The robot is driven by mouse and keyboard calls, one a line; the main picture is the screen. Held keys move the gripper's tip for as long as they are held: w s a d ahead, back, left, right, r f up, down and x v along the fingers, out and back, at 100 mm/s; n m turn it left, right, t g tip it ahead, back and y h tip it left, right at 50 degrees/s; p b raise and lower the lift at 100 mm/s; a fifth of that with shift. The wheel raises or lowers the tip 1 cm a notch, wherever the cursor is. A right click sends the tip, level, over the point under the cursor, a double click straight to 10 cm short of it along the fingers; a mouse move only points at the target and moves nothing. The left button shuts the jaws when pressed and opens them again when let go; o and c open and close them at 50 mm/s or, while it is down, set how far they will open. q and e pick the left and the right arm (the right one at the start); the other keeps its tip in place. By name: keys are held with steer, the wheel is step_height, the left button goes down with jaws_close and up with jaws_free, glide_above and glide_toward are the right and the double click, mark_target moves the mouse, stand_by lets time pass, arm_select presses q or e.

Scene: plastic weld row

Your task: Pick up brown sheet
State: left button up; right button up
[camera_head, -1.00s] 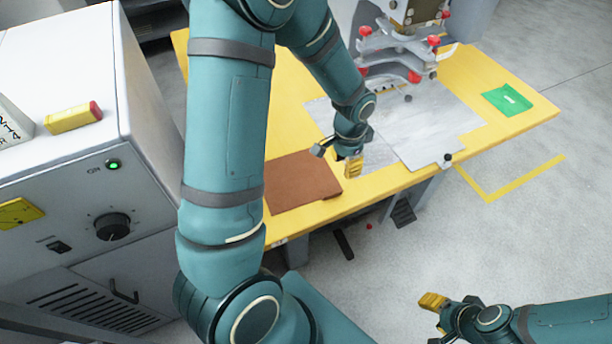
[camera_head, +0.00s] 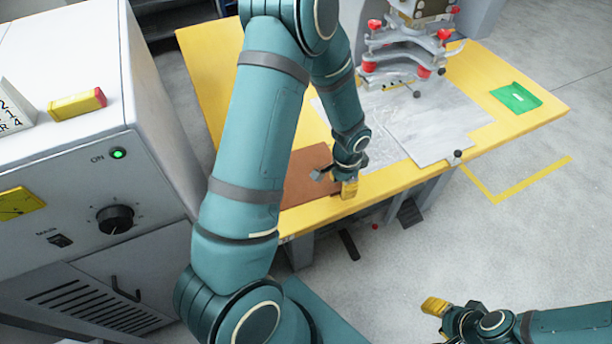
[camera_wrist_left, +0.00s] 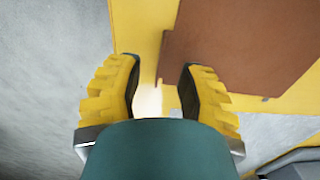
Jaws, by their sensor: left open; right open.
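The brown sheet (camera_head: 302,182) lies flat on the yellow table, partly hidden behind my left arm in the head view. In the left wrist view the brown sheet (camera_wrist_left: 245,45) fills the upper right. My left gripper (camera_head: 349,189) is open and empty at the table's front edge, just right of the sheet. In the left wrist view its yellow fingers (camera_wrist_left: 160,85) stand apart, with the sheet's edge beyond the right finger. My right gripper (camera_head: 435,307) is open and empty over the floor at the lower right, away from the table.
The yellow table (camera_head: 215,85) also holds grey sheets (camera_head: 440,125), a green piece (camera_head: 516,97) and a machine with red knobs (camera_head: 405,50). A white cabinet (camera_head: 60,170) stands close on the left.

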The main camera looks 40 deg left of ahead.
arm_select(q)
step_height(320, 180, down, 3)
steer(key=shift+r, duration=0.2)
jaws_close()
steer(key=shift+r, duration=0.1)
